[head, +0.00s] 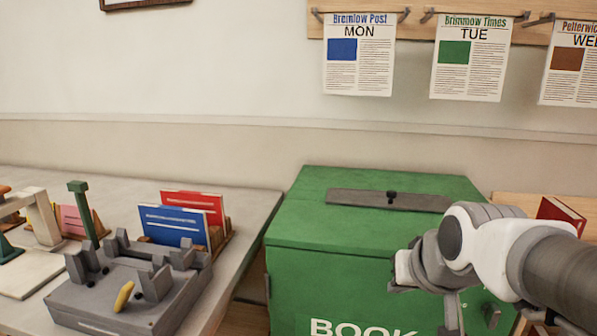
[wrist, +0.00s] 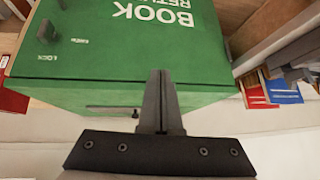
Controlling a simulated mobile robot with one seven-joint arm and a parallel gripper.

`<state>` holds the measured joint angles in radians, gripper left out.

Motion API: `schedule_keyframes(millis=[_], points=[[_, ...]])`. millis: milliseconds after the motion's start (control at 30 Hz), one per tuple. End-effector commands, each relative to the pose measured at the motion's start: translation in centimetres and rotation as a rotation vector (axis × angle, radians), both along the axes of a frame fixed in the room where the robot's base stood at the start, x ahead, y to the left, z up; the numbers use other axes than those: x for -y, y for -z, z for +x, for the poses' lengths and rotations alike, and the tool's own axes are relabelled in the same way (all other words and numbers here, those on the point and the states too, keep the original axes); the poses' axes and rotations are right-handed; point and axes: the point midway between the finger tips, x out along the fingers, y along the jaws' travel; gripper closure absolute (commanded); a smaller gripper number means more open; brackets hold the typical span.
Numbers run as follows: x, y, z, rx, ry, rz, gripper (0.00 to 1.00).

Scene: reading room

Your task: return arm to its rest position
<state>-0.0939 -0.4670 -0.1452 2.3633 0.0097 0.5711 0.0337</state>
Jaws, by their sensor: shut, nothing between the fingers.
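My gripper (wrist: 160,76) shows in the wrist view with its two dark fingers together and nothing between them. It is in front of the green book return box (wrist: 100,75), whose lettering appears upside down there. In the head view, my white and grey arm reaches in from the right, in front of the right part of the box (head: 330,225). The fingers are mostly hidden or hard to make out there. I cannot tell whether they touch the box.
Left of the box, a table (head: 245,215) bears a grey fixture (head: 95,300) with a yellow handle (head: 124,296), plus blue (head: 172,226) and red (head: 200,205) booklets. Newspapers (head: 360,55) hang on the wall rail.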

Motion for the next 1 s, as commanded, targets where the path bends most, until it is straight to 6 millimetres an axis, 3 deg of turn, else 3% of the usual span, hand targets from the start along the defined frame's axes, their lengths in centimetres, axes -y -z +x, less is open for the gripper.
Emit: schedule_keyframes(millis=[100,333,400,567,1000], points=[[-0.8,0.5,-4.8,-0.063,-0.035,-0.029,1.0],[-1.7,2.3,-12.2,-0.183,-0.073,-0.098,1.0],[-1.6,-0.6,-11.7,-0.181,-0.074,-0.092,1.0],[-1.7,-4.1,-11.6,-0.181,-0.074,-0.091,1.0],[-1.7,-15.7,-11.6,-0.179,-0.074,-0.089,1.0]])
